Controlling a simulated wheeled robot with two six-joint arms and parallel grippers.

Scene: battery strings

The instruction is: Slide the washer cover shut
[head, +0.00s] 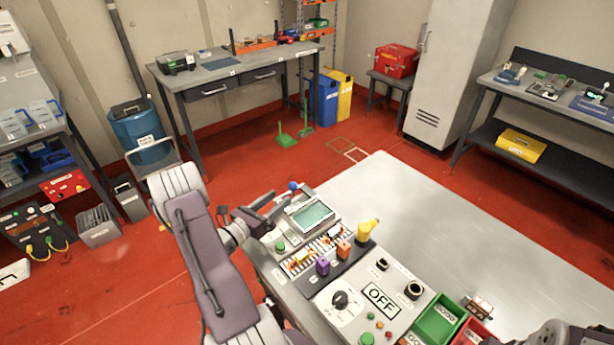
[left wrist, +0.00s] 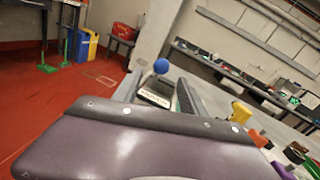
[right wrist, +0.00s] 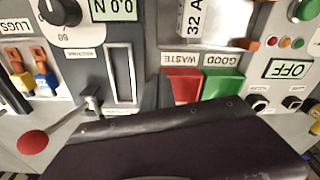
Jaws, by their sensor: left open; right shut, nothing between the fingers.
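A blue ball knob (head: 293,186) stands at the back left end of the console, by the display. It also shows in the left wrist view (left wrist: 161,66), beyond a small light labelled part (left wrist: 153,98). I take it for the washer cover's knob, but the label is too small to read. How far the cover is open cannot be told. My left gripper (head: 268,205) is open at the console's left edge, just short of the knob, and seems empty. My right gripper (right wrist: 155,96) is shut and empty above the console's front, near the red and green bins.
The console carries a display (head: 310,214), battery strings (head: 318,250), a yellow piece (head: 367,229), a dial (head: 340,299) and an OFF sign (head: 382,299). Green (head: 437,321) and red bins stand right. A red ball lever (right wrist: 33,142) is near my right gripper. The grey tabletop (head: 400,200) behind is clear.

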